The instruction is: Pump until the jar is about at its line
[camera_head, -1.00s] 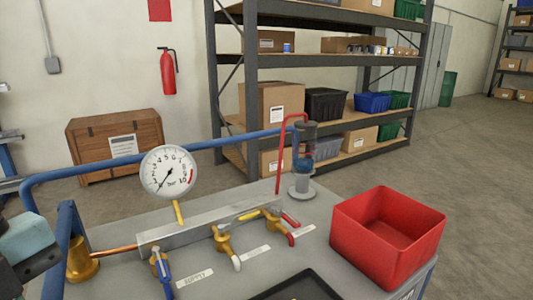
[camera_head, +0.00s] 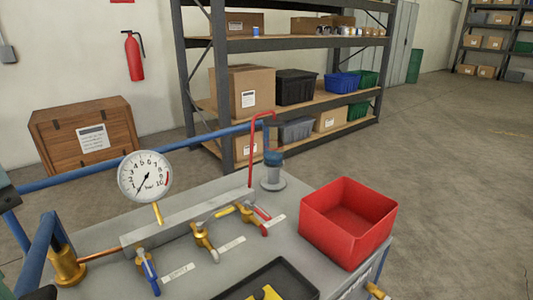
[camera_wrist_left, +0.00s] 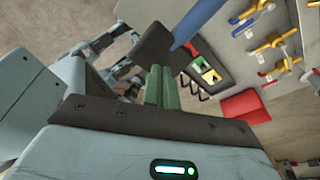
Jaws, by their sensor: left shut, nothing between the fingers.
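The clear jar (camera_head: 273,143) stands on a grey foot on the bench's far side, with a blue band low in it; its line is too small to make out. A red pipe (camera_head: 251,150) bends over to it. A blue lever (camera_head: 40,255) rises beside a brass fitting (camera_head: 67,266) at the bench's left end, perhaps the pump. The gauge (camera_head: 145,176) has its needle low on the scale. My left gripper shows in the left wrist view (camera_wrist_left: 161,86), its green fingers shut and empty, apart from the bench parts. My right gripper is not in view.
Blue-, white- and red-handled valves (camera_head: 203,240) sit along the grey manifold. A red bin (camera_head: 348,222) and a black tray (camera_head: 265,282) with yellow pieces take the bench's right and front. Shelves (camera_head: 285,100) stand beyond.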

